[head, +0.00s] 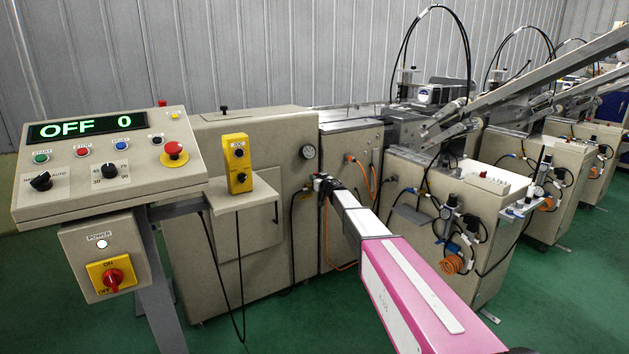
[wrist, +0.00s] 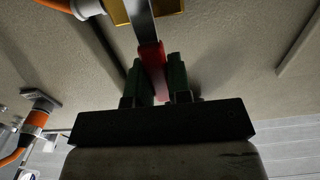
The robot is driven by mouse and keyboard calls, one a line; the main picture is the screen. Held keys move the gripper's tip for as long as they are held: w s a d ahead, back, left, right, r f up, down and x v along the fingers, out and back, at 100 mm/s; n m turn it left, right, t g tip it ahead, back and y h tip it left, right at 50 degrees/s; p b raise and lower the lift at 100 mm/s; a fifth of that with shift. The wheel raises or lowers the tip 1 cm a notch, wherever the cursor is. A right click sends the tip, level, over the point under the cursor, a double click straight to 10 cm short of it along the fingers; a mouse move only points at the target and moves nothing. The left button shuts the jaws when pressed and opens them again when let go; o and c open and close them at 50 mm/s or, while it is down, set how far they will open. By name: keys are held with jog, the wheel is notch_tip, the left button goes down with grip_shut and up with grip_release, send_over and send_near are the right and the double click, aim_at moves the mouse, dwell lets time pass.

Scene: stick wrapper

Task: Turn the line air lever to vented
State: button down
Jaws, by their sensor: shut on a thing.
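The line air lever (wrist: 152,58) shows in the wrist view as a flat metal handle with a red grip. It runs from the top of the picture down between my fingers. A brass valve body (wrist: 168,7) is at the top beside it. My gripper (wrist: 156,82) has dark green fingertips, one on each side of the red grip, and is shut on it. In the head view my gripper (head: 323,184) is at the front of the beige machine, and I cannot make out the lever there.
A beige machine panel (wrist: 225,60) lies close behind the fingers. An orange hose (wrist: 57,5) meets the valve area, and another orange fitting (wrist: 36,118) is at the left. In the head view, orange hoses (head: 371,180) hang near my arm. Green floor (head: 270,325) is clear in front.

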jog(key=shift+d, duration=0.1)
jog(key=c, duration=1)
grip_release()
jog(key=shift+c, duration=0.2)
jog(key=shift+s, duration=0.1)
jog(key=v, duration=1)
jog(key=shift+s+d, duration=0.25)
